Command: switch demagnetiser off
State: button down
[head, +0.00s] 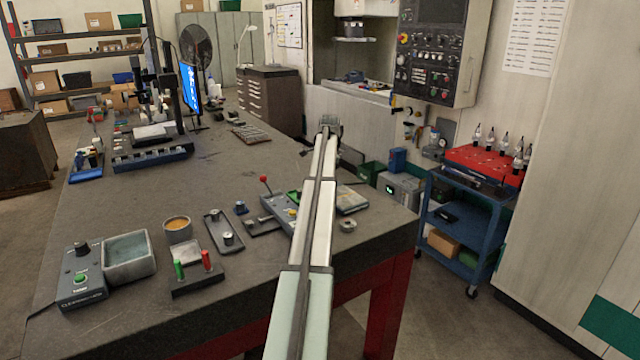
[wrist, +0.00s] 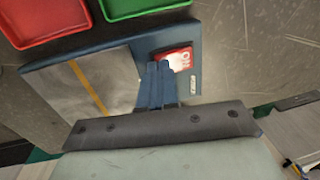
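The demagnetiser (wrist: 110,80) fills the middle of the wrist view. It is a blue box with a bare metal top plate crossed by a yellow stripe. A red rocker switch (wrist: 178,59) with white marks sits on its blue end. My gripper (wrist: 159,66) has both fingers together and empty, tips just at the left edge of the switch and covering part of it. Whether they touch it, and which way the rocker is tipped, I cannot tell. In the head view my arm hides the gripper; a flat box (head: 352,199) beside it seems to be the demagnetiser.
A red tray (wrist: 45,20) and a green tray (wrist: 138,7) stand close beside the demagnetiser. In the head view, a control box with a red-knobbed lever (head: 278,207) stands left of my arm. A small metal ring (head: 348,225) lies near the bench edge.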

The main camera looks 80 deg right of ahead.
jog(key=shift+f, duration=0.2)
jog(key=shift+r, duration=3.55)
